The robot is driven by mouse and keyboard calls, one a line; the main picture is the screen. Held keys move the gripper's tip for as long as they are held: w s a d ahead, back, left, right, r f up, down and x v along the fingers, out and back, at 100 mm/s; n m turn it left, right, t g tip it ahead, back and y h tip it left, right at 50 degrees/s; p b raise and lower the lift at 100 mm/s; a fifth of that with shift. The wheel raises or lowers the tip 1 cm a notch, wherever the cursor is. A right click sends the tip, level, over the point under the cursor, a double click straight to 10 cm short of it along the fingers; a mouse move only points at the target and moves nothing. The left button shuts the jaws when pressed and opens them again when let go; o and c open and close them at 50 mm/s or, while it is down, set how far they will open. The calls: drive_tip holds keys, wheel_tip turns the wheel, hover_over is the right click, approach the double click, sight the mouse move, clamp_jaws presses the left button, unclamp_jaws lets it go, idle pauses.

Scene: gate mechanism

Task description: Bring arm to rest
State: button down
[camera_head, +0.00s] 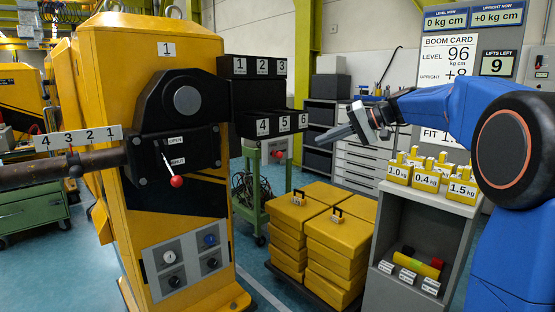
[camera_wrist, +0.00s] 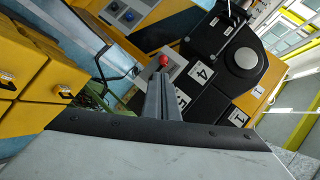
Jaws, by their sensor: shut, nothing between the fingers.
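My gripper (camera_head: 338,134) reaches in from the right in the head view, on the end of my blue arm. Its grey fingers are together and empty, pointing left in mid-air. In the wrist view the closed fingers (camera_wrist: 162,85) point up the picture, with a red button (camera_wrist: 164,60) appearing just beyond their tips. The fingers look apart from everything around them; the exact distance to the button cannot be told.
A yellow gate housing (camera_head: 140,80) with a red-knobbed lever (camera_head: 176,181) stands left. A grey shelf (camera_head: 400,230) holds yellow weights (camera_head: 428,176) below my arm.

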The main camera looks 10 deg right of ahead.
drive_tip(key=s+a+f+g+h, duration=0.15)
drive_tip(key=s+f, duration=0.25)
drive_tip(key=s, duration=0.4)
drive_tip(key=s+f+h, duration=0.3)
drive_tip(key=s+f, duration=0.2)
drive_tip(key=s, duration=0.3)
drive_tip(key=s+a+f+h, duration=0.15)
drive_tip(key=s+f, duration=0.25)
drive_tip(key=s, duration=0.4)
drive_tip(key=s+d+f+h, duration=0.2)
drive_tip(key=s+d+f, duration=0.1)
drive_tip(key=s+f, duration=0.5)
drive_tip(key=s+d+f+h, duration=0.3)
drive_tip(key=s+f, duration=0.5)
drive_tip(key=s, duration=0.4)
drive_tip(key=shift+s+d+n, duration=0.3)
drive_tip(key=shift+s+d, duration=0.05)
drive_tip(key=shift+d, duration=0.15)
